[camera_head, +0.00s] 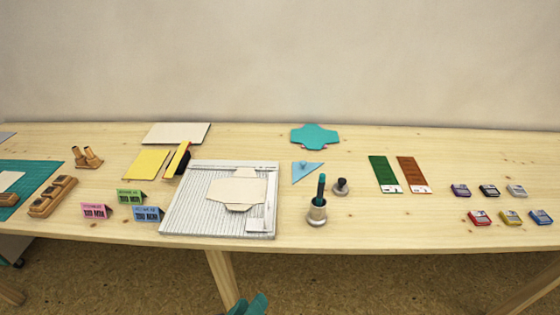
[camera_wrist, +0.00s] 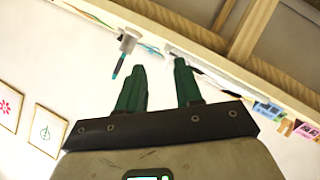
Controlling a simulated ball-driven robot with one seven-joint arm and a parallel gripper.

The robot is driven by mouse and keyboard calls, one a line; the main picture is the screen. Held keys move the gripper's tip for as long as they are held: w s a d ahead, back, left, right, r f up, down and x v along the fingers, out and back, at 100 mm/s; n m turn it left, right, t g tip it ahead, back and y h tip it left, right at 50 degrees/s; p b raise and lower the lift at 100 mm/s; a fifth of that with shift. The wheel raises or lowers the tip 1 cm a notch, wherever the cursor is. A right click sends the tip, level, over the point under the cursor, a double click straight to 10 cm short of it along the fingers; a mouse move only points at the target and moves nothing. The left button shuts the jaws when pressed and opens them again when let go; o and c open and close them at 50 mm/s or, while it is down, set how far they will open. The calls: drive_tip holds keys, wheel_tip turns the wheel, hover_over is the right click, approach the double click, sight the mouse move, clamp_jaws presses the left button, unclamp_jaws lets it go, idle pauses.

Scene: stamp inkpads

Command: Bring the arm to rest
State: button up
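My gripper (camera_wrist: 158,66) shows in the wrist view with its two dark green fingers apart and nothing between them. In the head view, only teal tips of my gripper (camera_head: 249,304) show at the bottom edge, in front of the table's front edge and lower in the picture. The rest of my arm is out of that view. The wrist view is tilted and upside down, with the table's underside at the top right.
The wooden table (camera_head: 400,225) holds a scoring board (camera_head: 176,215), a cup with a teal tool (camera_head: 317,213), several small inkpads (camera_head: 480,217) at right, and folded cards (camera_head: 95,211) at left. A table leg (camera_head: 222,275) stands near my gripper. Floor in front looks clear.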

drive_tip(key=s+d+f+m+g+p, duration=0.1)
drive_tip(key=d+f+g+p, duration=0.2)
drive_tip(key=d, duration=0.7)
drive_tip(key=s+d+f+m+g, duration=0.15)
drive_tip(key=d+f+g, duration=0.25)
drive_tip(key=d, duration=0.6)
drive_tip(key=s+d+m+g+y+p, duration=0.1)
drive_tip(key=s+d+g+y+p, duration=0.2)
drive_tip(key=s+d, duration=1)
drive_tip(key=shift+s+m+g+y, duration=0.35)
drive_tip(key=shift+s+g+y, duration=0.3)
drive_tip(key=shift+s, duration=0.45)
